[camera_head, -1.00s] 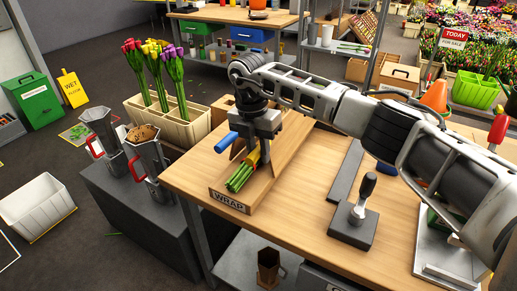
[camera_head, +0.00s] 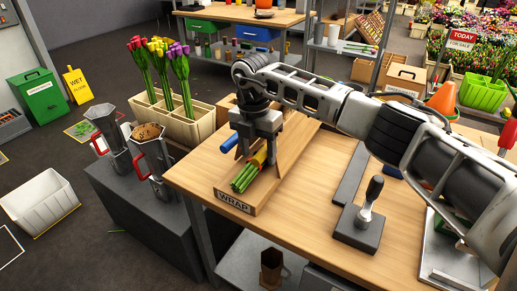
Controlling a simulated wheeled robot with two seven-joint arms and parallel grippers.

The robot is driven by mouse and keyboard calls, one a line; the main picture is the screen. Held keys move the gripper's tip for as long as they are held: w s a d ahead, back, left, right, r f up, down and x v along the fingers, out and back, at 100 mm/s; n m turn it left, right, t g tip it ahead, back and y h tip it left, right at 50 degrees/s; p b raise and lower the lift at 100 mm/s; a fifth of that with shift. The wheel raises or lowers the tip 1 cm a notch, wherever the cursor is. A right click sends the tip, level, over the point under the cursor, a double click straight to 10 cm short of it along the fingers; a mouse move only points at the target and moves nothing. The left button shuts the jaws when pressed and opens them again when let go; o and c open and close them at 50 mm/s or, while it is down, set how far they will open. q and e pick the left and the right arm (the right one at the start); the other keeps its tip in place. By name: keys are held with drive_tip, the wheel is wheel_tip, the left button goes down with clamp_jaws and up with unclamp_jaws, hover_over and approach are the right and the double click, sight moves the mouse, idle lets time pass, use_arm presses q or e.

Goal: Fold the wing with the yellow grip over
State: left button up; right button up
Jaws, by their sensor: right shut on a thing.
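The wrap stand is a wooden cradle with a WRAP label (camera_head: 234,201) on the front edge of the bench. A bunch of green stems (camera_head: 245,179) lies in it, cut ends toward me. A wing with a blue grip (camera_head: 229,143) is on the left side. The yellow grip (camera_head: 259,158) shows just above the stems, under my right gripper (camera_head: 256,148). My right gripper points down and is shut on the yellow grip. Its fingers and palm hide most of that wing and the rest of the bunch. My left gripper is out of view.
A divided crate (camera_head: 178,127) with red, yellow and purple tulips stands behind left. Two grey pitchers, one at the front (camera_head: 152,160), stand on a lower dark stand. A black-handled press (camera_head: 362,225) stands right on the bench (camera_head: 292,225). Bare bench lies between.

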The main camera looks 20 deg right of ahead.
wheel_tip(320, 180, up, 16)
drive_tip(key=b, duration=0.1)
drive_tip(key=shift+w+a+b, duration=0.3)
drive_tip(key=shift+w+a, duration=0.15)
drive_tip(key=shift+f, duration=0.1)
